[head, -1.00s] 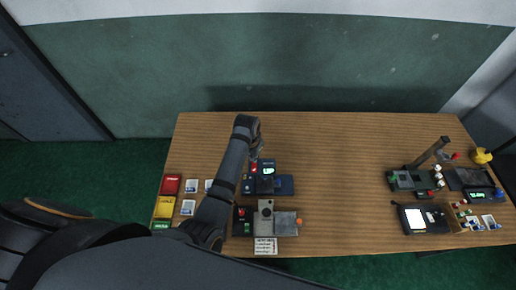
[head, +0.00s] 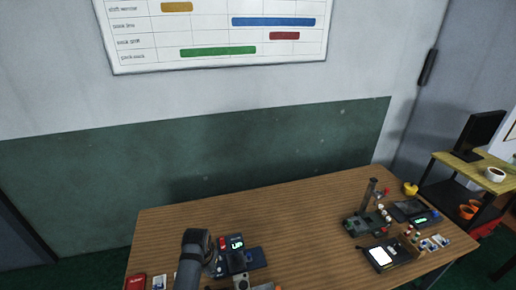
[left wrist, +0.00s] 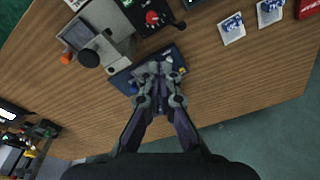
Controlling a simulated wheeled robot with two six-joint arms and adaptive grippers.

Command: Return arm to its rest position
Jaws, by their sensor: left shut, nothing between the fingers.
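My left arm reaches up from the bottom of the head view, over the left part of the wooden table. Its gripper (head: 215,266) is beside the dark device with a small lit screen (head: 237,243), which stands by a dark blue tray (head: 257,258). In the left wrist view the gripper (left wrist: 158,70) is shut and empty, with its tips over the dark blue tray (left wrist: 121,79). I cannot tell the height above it. My right gripper is in neither view.
The wooden table (head: 300,215) is clear in the middle. A grey machine (left wrist: 100,45) stands close to the gripper. A shelf (head: 455,165) stands beyond the table.

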